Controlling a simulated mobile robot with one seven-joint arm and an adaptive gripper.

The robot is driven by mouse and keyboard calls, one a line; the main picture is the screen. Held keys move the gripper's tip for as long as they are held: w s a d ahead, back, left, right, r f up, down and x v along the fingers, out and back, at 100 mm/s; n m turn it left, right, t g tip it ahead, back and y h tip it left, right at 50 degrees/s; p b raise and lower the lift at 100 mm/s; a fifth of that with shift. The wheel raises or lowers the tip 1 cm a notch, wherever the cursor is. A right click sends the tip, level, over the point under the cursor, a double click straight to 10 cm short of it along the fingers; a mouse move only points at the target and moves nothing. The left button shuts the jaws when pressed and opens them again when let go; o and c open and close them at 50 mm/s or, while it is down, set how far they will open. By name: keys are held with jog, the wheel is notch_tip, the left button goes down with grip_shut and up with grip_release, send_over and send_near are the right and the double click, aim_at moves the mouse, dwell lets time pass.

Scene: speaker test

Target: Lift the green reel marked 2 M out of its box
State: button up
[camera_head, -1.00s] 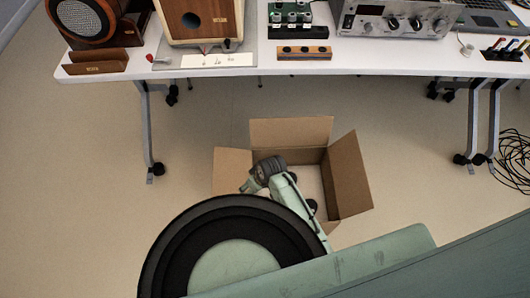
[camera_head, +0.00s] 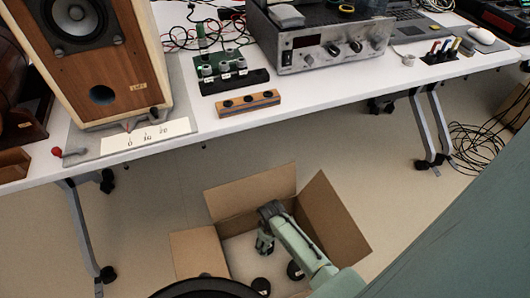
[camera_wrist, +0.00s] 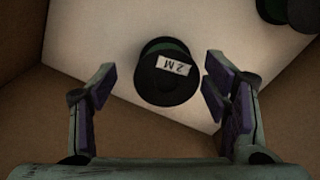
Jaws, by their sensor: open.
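The reel marked 2 M (camera_wrist: 165,82) stands on the pale box floor in the wrist view, with black ends, a little dark green between them and a white label on top. My gripper (camera_wrist: 157,80) is open, its fingers on either side of the reel in the picture, the right one closer. I see no contact, and the height gap is hard to judge. In the head view my gripper (camera_head: 264,243) points down inside the open cardboard box (camera_head: 196,253). Two dark reels show below it there; their labels are unreadable.
Another dark green reel (camera_wrist: 272,10) is at the upper right of the wrist view. Raised box flaps (camera_head: 333,220) stand close to my arm. The white table (camera_head: 340,92) behind the box holds a wooden speaker (camera_head: 140,75) and a metal instrument (camera_head: 325,48).

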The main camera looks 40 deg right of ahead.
jog(key=f, duration=0.2)
jog(key=a+f, duration=0.1)
jog(key=shift+w+f, duration=0.35)
jog(key=shift+f, duration=0.55)
jog(key=shift+c, duration=0.4)
jog(key=c, duration=1)
